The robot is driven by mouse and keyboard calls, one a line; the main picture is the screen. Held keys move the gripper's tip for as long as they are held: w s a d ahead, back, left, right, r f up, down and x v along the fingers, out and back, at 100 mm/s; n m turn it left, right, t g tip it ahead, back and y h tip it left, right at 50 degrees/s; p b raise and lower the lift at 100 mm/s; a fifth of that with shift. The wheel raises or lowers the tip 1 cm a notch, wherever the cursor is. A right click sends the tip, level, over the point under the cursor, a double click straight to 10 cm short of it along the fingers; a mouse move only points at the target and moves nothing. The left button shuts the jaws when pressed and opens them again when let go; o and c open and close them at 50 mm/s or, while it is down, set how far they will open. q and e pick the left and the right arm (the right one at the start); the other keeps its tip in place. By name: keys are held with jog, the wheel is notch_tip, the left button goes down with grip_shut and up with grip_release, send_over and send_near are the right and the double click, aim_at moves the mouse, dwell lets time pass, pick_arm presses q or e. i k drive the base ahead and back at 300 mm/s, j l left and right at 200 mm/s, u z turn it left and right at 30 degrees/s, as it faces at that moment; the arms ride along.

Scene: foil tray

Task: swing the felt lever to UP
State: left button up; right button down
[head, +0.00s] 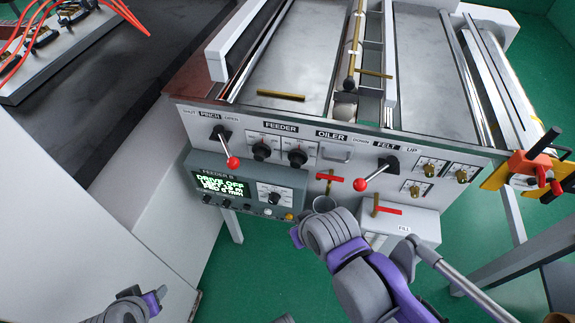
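The felt lever (374,175) is a metal rod with a red ball knob on a black pivot, at the right of the front panel. It slants down and left from its pivot, toward the DOWN side of the FELT label; UP is printed to the right. My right gripper (297,236) is below and left of the knob, apart from it in the picture. The wrist hides most of it, so its opening cannot be told. My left gripper (148,296) is low at the bottom left, far from the lever, small and partly cut off.
The pinch lever (226,148), also red-knobbed, is at the panel's left. Black feeder knobs (279,155) lie between the levers. A red-handled valve (328,178) and another (386,210) are near the felt lever. A display box (245,190) juts out at lower left.

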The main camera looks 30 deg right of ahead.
aim_at(361, 184)
jog(key=l+z, duration=0.1)
jog(key=z, duration=1.5)
jog(key=k+j, duration=0.15)
jog(key=k, duration=0.2)
jog(key=i+l, duration=0.25)
jog(key=i+z, duration=0.05)
